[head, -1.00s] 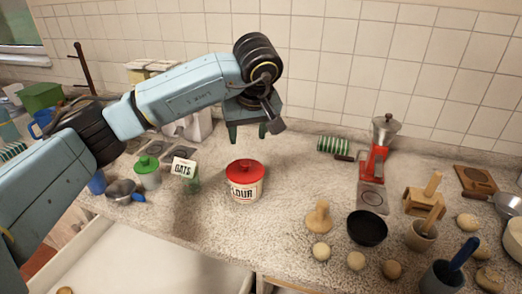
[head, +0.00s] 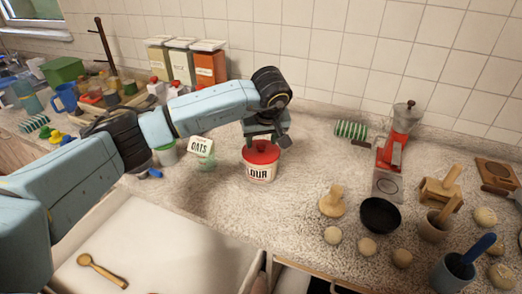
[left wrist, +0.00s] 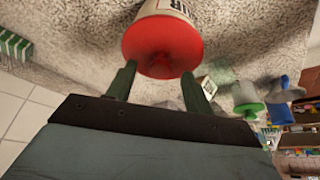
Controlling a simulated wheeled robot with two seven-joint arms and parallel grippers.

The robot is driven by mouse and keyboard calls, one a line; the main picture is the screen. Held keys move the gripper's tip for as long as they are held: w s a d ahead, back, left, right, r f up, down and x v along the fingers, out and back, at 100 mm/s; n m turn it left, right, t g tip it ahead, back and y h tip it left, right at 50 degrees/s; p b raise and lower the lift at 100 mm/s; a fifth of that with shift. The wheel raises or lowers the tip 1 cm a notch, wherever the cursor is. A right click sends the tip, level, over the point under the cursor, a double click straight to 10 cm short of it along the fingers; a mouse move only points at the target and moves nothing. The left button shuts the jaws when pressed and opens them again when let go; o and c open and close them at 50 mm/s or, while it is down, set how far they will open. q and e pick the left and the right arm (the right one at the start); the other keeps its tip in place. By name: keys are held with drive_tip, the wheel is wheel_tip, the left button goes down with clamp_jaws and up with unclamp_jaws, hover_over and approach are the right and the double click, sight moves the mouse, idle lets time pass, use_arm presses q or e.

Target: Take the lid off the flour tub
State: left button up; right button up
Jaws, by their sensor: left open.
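The flour tub (head: 259,173) is a cream container with dark lettering, standing upright on the speckled counter. Its red lid (head: 262,152) with a small knob sits on top. In the left wrist view the lid (left wrist: 163,40) faces the camera, with its knob toward my fingers. My left gripper (head: 265,138) is just above the lid, pointing down. In the left wrist view its two green fingers (left wrist: 158,84) are apart, with the lid and knob beyond and between their tips. I cannot tell whether they touch it. My right gripper is not in view.
An OATS label card (head: 200,146) stands left of the tub. A wooden press (head: 333,202), a black bowl (head: 380,215) and a red grinder (head: 390,165) stand to the right. An open drawer (head: 180,252) with a wooden spoon (head: 102,271) lies below the counter edge.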

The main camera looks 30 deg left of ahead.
use_arm(q)
drive_tip(key=shift+w+a+f, duration=0.15)
drive_tip(key=shift+w+f, duration=0.05)
drive_tip(key=shift+f, duration=0.35)
drive_tip(key=c, duration=1.1)
